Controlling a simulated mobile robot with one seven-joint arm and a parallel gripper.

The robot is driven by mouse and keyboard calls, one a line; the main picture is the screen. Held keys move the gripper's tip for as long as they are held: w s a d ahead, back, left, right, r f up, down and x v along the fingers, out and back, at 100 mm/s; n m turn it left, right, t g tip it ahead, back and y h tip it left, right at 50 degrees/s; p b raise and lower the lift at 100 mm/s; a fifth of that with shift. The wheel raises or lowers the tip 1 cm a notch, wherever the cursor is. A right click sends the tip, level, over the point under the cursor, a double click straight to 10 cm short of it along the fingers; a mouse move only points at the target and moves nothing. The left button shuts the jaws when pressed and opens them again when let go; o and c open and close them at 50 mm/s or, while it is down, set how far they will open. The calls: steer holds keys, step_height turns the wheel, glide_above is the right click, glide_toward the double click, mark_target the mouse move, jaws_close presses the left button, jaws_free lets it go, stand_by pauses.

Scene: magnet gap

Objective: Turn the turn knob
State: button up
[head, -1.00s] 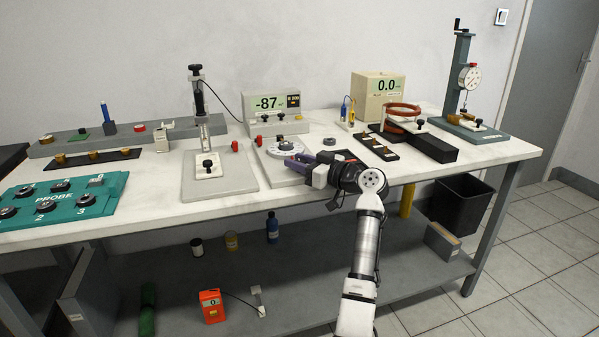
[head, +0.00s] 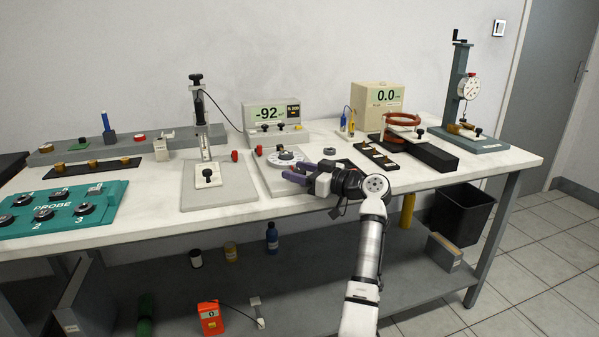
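The turn knob is a small black knob on a round grey-white dial (head: 286,158). The dial sits on a flat grey base plate (head: 270,178) near the middle of the bench. My gripper (head: 290,172) has purple fingers and reaches in from the right, at the front right of the dial. The two fingers look spread, with a gap between them and nothing in it. They seem apart from the knob, just in front of it. The fingertips are small, so exact contact with the dial's edge is hard to tell.
A meter (head: 271,115) behind the dial reads -92. A clamp stand (head: 205,140) is to the left and a teal probe board (head: 70,206) at far left. A black ring (head: 329,151), a copper coil (head: 402,119) and a gauge stand (head: 462,110) are to the right.

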steer(key=v, duration=1.4)
